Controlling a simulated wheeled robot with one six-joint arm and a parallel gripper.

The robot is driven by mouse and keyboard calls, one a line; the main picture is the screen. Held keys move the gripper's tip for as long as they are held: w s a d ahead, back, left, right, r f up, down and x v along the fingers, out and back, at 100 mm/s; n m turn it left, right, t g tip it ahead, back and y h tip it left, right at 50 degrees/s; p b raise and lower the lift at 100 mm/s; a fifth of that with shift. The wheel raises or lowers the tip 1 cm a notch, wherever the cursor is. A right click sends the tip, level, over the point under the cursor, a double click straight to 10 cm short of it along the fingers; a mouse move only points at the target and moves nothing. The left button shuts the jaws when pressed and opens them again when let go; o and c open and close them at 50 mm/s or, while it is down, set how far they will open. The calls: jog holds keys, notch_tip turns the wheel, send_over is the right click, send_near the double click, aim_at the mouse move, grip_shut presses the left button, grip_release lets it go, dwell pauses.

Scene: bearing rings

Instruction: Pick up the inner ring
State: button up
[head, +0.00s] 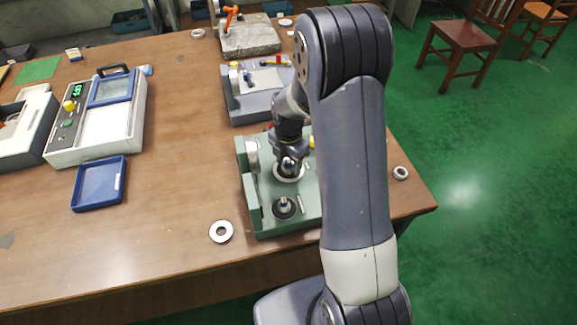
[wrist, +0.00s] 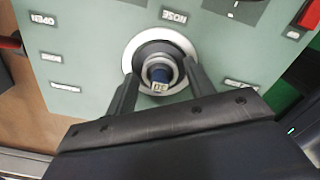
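In the wrist view a small grey metal ring (wrist: 149,64) sits around a blue-tipped post (wrist: 160,76), inside a dark seat with a wide bright outer ring (wrist: 181,40). I take the grey ring to be the inner ring, but cannot be sure. My gripper (wrist: 162,73) is open, with one finger on each side of the post and ring, apparently without touching them. In the head view my gripper (head: 289,166) is low over the green fixture (head: 257,217). My gripper partly hides the bright ring (head: 289,179) there.
A second dark round seat with a post (head: 284,207) is nearer on the fixture. Loose rings lie on the table to the left (head: 213,232) and right (head: 400,173). A grey fixture (head: 255,104) stands behind.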

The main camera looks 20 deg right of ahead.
jog(key=c, duration=0.9)
